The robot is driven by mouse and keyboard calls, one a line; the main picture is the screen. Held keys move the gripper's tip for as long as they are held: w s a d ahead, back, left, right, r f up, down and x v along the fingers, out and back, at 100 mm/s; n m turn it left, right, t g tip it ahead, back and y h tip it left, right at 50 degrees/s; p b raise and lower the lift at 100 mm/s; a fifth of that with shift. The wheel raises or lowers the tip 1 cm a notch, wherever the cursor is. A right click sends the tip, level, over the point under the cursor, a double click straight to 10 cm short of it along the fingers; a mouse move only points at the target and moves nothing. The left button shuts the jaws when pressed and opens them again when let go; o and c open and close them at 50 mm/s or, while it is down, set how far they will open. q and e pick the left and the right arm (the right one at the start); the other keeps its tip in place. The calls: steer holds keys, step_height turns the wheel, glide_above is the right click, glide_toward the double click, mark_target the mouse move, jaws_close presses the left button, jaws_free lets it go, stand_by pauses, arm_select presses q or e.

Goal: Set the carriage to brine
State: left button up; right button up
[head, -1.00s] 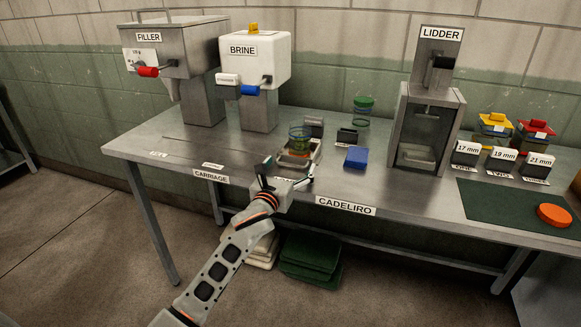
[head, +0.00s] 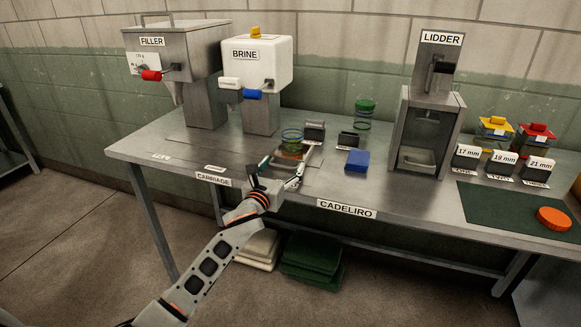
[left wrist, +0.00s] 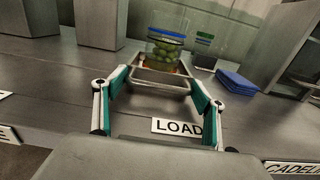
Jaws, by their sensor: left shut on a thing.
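The carriage is a small metal tray (head: 309,154) on the bench. It carries a clear jar (head: 291,138) with green contents and a blue rim. My left gripper (head: 283,167) is shut on the carriage from the front. In the left wrist view its fingers (left wrist: 163,80) lie on both sides of the tray (left wrist: 158,86), with the jar (left wrist: 166,50) upright in it. The LOAD label (left wrist: 177,128) is in front of the tray. The white BRINE machine (head: 262,72) with a blue handle (head: 252,94) stands to the carriage's back left. My right gripper is out of view.
The FILLER (head: 185,55) stands at the far left. A small BRINE position label (head: 214,168) lies left of the carriage. The bench left of the carriage is clear.

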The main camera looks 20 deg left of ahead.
mark_target(223, 162)
arm_select(q)
steer(key=a, duration=2.1)
steer(key=shift+w+f, duration=0.1)
steer(key=shift+w, duration=0.25)
steer(key=o, duration=1.6)
steer(key=shift+c, duration=0.2)
steer(key=s, duration=1.2)
steer(key=shift+a, duration=0.2)
